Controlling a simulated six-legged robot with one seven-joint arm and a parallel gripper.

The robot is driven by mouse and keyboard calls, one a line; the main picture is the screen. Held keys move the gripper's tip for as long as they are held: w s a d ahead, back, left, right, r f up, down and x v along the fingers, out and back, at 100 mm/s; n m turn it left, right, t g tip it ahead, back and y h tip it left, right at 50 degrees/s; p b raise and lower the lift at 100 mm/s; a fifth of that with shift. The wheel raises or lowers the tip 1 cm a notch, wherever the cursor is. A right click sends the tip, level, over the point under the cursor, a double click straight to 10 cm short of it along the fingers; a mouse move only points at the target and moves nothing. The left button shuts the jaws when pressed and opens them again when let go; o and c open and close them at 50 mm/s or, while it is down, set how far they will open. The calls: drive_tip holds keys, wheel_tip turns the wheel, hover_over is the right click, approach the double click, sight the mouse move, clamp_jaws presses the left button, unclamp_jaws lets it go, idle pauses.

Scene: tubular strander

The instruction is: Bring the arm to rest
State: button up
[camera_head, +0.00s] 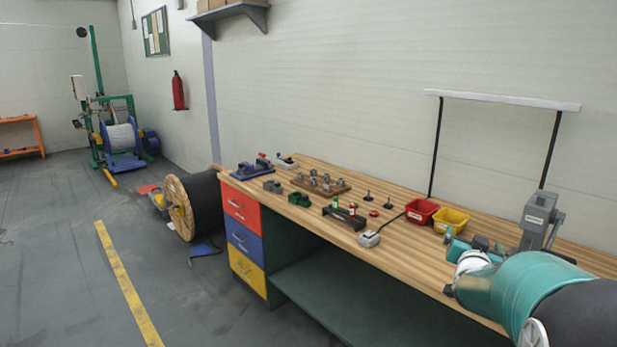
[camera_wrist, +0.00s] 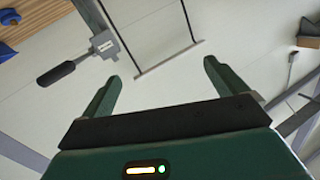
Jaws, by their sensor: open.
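My arm (camera_head: 535,290) reaches in from the lower right in the head view, over the right part of the workbench. My gripper (camera_wrist: 162,68) shows in the wrist view with two green fingers spread wide and nothing between them. Beyond the fingers is the pale wall (camera_wrist: 165,105). In the head view the gripper end is small and partly hidden by the arm, so its exact height over the bench cannot be told.
The wooden workbench (camera_head: 400,245) holds a red bin (camera_head: 421,211), a yellow bin (camera_head: 451,219), small fixtures and a grey lever device (camera_head: 539,218) close to my arm. A light frame (camera_head: 500,99) stands behind. A cable drum (camera_head: 180,208) stands left; floor there is mostly clear.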

drive_tip(key=s+a+r+n+g+y, duration=0.15)
drive_tip(key=s+a+n+y, duration=0.35)
drive_tip(key=a, duration=0.6)
drive_tip(key=s+a+f+n+g+y, duration=0.1)
drive_tip(key=s+a, duration=0.3)
drive_tip(key=s, duration=0.5)
drive_tip(key=s+a+f+n+g+y, duration=0.1)
drive_tip(key=s+a+g, duration=0.3)
drive_tip(key=s, duration=0.6)
drive_tip(key=s+a+f+g+y, duration=0.1)
drive_tip(key=s+a+f+g, duration=0.2)
drive_tip(key=s+a, duration=0.3)
drive_tip(key=s, duration=0.3)
drive_tip(key=shift+s+a+f+n, duration=0.15)
drive_tip(key=shift+s+f+n, duration=0.15)
drive_tip(key=shift+s+n, duration=0.1)
